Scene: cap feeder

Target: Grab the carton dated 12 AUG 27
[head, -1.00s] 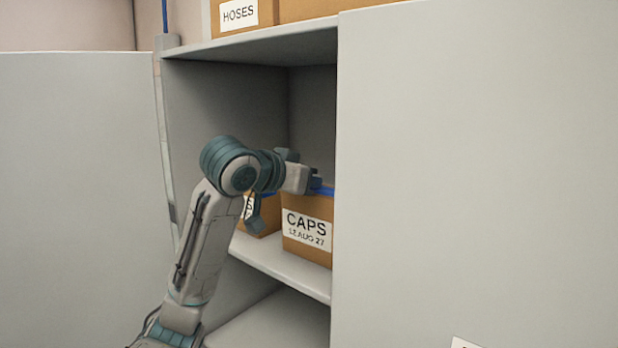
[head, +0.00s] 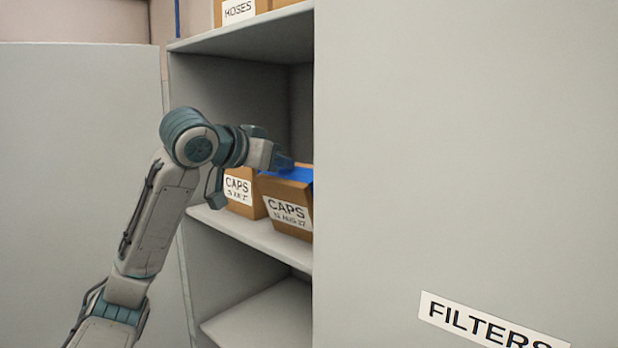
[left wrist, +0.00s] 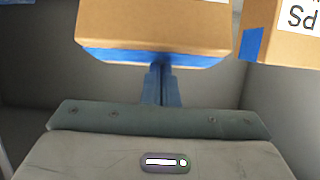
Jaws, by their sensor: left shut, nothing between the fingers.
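The carton (head: 287,195) labelled CAPS, its small date reading like 12 AUG 27, stands on the middle shelf beside the right cabinet door and looks slightly tilted. A blue strip runs along its top. My left gripper (head: 284,163) is at its top edge; the fingers are shut with nothing between them. In the left wrist view the shut blue fingers (left wrist: 160,80) point at the blue-edged side of a carton (left wrist: 150,25); I cannot tell whether they touch it. A second CAPS carton (head: 239,192), its date too blurred to read, stands to the left. My right gripper is not in view.
The cabinet shelf (head: 255,233) holds both cartons. A large door (head: 460,150) marked FILTERS closes off the right side, and another panel (head: 80,160) stands at left. A HOSES box (head: 240,10) is on top. The lower shelf (head: 265,310) looks empty.

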